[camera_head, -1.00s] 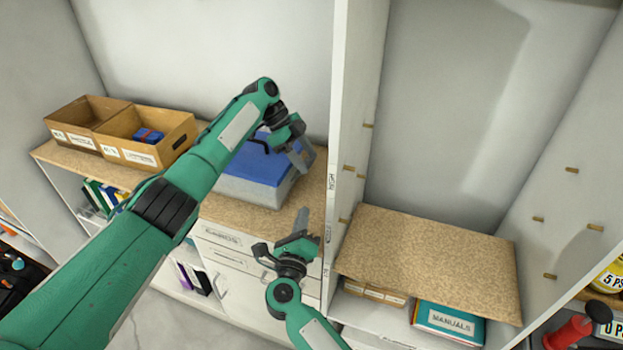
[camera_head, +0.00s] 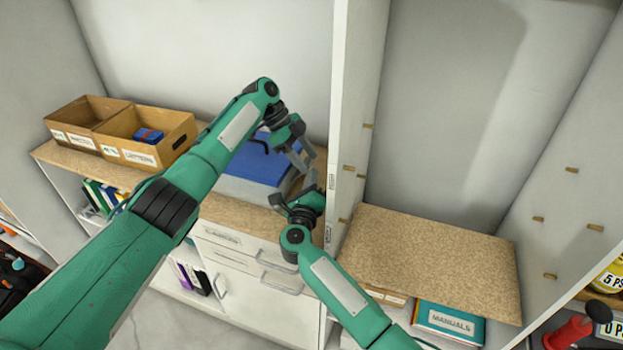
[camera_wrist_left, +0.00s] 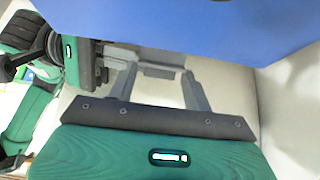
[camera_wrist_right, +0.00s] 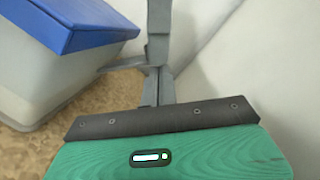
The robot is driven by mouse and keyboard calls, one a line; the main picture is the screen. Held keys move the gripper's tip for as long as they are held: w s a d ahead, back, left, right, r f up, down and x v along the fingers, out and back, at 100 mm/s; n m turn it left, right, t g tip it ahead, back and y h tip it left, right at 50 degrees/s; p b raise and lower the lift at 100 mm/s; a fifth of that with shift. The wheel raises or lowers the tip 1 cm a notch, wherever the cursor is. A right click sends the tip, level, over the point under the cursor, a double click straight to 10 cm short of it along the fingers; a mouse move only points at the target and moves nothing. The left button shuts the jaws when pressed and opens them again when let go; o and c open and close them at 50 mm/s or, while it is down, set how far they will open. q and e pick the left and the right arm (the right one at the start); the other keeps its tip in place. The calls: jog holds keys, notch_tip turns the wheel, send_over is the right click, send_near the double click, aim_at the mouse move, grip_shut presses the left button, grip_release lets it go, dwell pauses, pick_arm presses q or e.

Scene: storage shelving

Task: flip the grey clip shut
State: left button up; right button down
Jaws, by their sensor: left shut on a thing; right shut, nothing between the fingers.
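A grey box (camera_head: 240,189) with a blue lid (camera_head: 262,165) stands on the wooden worktop. My left gripper (camera_head: 304,160) is at the box's right end, reaching over it. In the left wrist view its fingers are apart with a grey bar, seemingly the grey clip (camera_wrist_left: 157,71), between them, beneath the blue lid's edge. My right gripper (camera_head: 312,180) is shut and empty, just below and close to the left fingers. In the right wrist view its shut fingers (camera_wrist_right: 158,72) are beside the box's end. The clip's exact angle is hard to make out.
A white upright panel (camera_head: 345,130) stands close to the right of both grippers. Two cardboard bins (camera_head: 150,135) stand at the left of the worktop (camera_head: 235,212). Drawers with handles (camera_head: 278,280) lie below. A lower bare shelf (camera_head: 430,260) is at right.

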jog(key=shift+r, duration=0.1)
jog(key=shift+w+a+r+n, duration=0.15)
jog(key=shift+a+r+n, duration=0.25)
jog(key=shift+a+r, duration=0.1)
pick_arm(q)
jog(key=shift+d, duration=0.1)
jog(key=o, duration=1.1)
jog(key=shift+c, duration=0.2)
jog(key=shift+s, duration=0.1)
pick_arm(e)
jog(key=shift+a+r, duration=0.1)
